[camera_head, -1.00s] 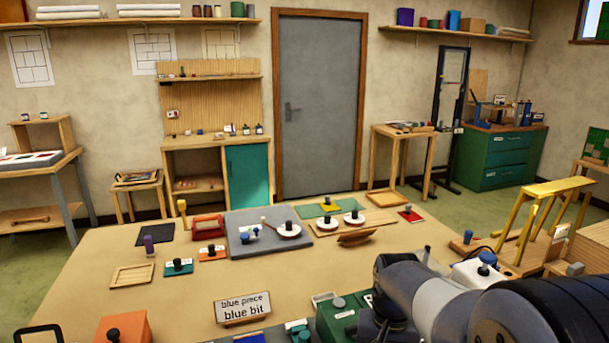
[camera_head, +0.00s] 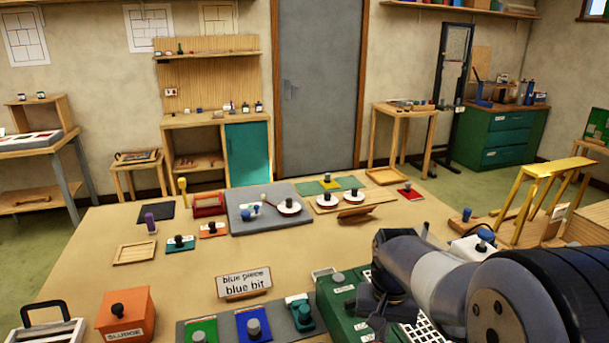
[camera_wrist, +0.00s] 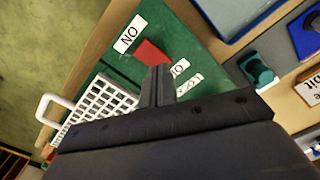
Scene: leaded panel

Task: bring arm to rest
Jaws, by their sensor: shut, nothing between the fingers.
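My gripper shows in the wrist view (camera_wrist: 158,85) with its two fingers together and nothing between them. It is above a green board or box top (camera_wrist: 205,45) that carries white labels, one reading "NO", and a red piece (camera_wrist: 151,53) just beyond the fingertips. Whether the fingertips touch the red piece I cannot tell. In the head view my arm reaches in from the right over the green box (camera_head: 345,305), and the gripper (camera_head: 375,312) hangs low beside it, partly hidden by the arm.
An orange "SLUDGE" box (camera_head: 125,313) is front left. A white grid basket (camera_wrist: 100,105) lies near the gripper. A yellow rack (camera_head: 540,180) stands at right. The table's middle left is fairly clear.

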